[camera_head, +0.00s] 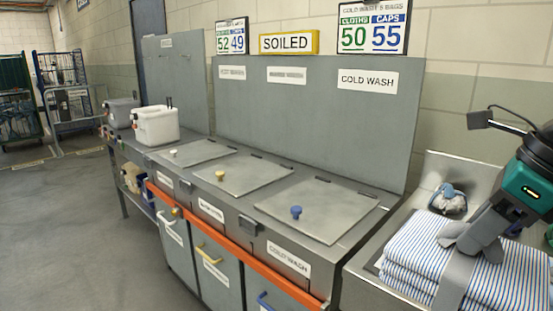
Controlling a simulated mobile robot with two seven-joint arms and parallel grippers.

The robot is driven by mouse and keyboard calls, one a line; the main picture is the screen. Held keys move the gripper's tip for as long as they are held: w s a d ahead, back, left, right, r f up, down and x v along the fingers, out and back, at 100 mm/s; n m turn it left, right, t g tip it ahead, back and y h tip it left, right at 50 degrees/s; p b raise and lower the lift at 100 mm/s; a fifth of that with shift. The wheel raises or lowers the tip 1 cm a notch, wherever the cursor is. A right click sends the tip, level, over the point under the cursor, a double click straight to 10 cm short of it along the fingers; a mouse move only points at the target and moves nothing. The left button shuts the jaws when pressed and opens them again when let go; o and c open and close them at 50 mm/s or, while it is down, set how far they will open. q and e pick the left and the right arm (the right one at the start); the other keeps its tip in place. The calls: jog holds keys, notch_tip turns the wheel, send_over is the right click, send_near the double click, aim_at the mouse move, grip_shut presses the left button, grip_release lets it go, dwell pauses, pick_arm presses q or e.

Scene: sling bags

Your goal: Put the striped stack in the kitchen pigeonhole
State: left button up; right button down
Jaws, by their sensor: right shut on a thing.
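The striped stack (415,251), folded cloth in white with blue stripes, lies on a metal surface at the lower right. My right gripper (462,245) comes in from the right and is shut on the stack from above, by a grey band that runs over it. The lower edge of the stack is cut off by the frame. The kitchen pigeonhole is not seen in this view. My left gripper is not in view.
Steel lids with knobs (311,209) cover a long counter in the middle. A sign reads SOILED (289,42). A white tub (156,126) stands at its far end. A crumpled blue-white cloth (447,199) lies behind the stack. Wheeled cages (66,99) stand at far left beside open floor.

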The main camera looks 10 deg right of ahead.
jog(key=d+f+n, duration=0.2)
jog(key=f, duration=0.1)
jog(key=d+f+n+y, duration=0.1)
jog(key=shift+w+d+f+g, duration=0.2)
jog(key=shift+w+d+g, duration=0.1)
jog(key=shift+d+g, duration=0.1)
jog(key=shift+w+d+f+n, duration=0.1)
jog(key=shift+d+f+n, duration=0.05)
jog(key=shift+f+n, duration=0.4)
jog(key=f+n, duration=0.1)
jog(key=a+f+n+g, duration=0.1)
jog(key=f+n, duration=0.1)
jog(key=w+f+n, duration=0.1)
jog(key=shift+a+f+g+y, duration=0.25)
jog(key=shift+f+g+y, duration=0.05)
jog(key=shift+f+g, duration=0.1)
jog(key=w+a+f+n+g+h, duration=0.1)
jog(key=a+f+n+g+h, duration=0.1)
jog(key=a+f+n, duration=0.2)
jog(key=w+a+f+n+g+h, duration=0.2)
jog(key=a+f+n+g, duration=0.1)
jog(key=a+n, duration=0.8)
jog(key=f+n+b, duration=0.1)
jog(key=n, duration=0.4)
jog(key=shift+w, duration=0.25)
jog(key=shift+a+n, duration=0.1)
jog(key=shift+n, duration=0.15)
